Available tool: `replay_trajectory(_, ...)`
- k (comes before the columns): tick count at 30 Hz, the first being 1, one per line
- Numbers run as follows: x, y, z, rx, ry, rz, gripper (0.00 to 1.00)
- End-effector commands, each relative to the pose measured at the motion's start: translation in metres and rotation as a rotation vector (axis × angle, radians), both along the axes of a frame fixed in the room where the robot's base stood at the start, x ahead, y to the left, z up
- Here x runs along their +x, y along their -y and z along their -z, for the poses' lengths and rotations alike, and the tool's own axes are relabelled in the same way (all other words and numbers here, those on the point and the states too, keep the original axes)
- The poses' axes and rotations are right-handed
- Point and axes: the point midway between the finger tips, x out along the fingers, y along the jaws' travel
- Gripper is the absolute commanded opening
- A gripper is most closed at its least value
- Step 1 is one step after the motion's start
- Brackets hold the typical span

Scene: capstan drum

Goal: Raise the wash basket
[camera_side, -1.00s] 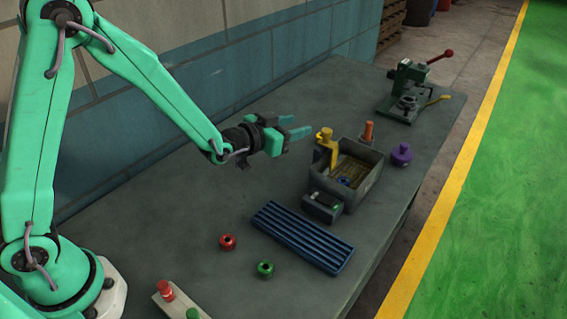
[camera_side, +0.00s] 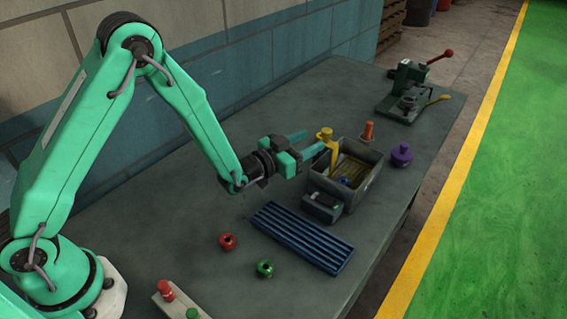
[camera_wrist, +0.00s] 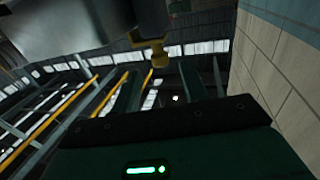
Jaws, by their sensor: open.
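The wash basket, a brownish mesh shape (camera_side: 349,172), sits low inside a grey tank (camera_side: 368,187). In the wrist view a yellow part (camera_wrist: 152,53) shows ahead, roughly between my dark fingers (camera_wrist: 160,88). The lower part of the basket is hidden by the tank walls.
A small dark box (camera_side: 322,207) is at the tank's front. A blue ribbed tray (camera_side: 302,237), red (camera_side: 227,241) and green (camera_side: 265,268) rings lie nearer. An orange peg (camera_side: 367,131), purple knob (camera_side: 401,155) and green press (camera_side: 408,85) stand beyond. The bench's left middle is clear.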

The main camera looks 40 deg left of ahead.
Motion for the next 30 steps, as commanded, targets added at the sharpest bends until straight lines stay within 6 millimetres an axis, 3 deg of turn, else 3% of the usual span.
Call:
replay_trajectory(16,0.053,0.014,0.000,0.000,0.000,0.000,0.44)
replay_trajectory(30,0.064,0.017,0.000,0.000,-0.001,0.000,0.44)
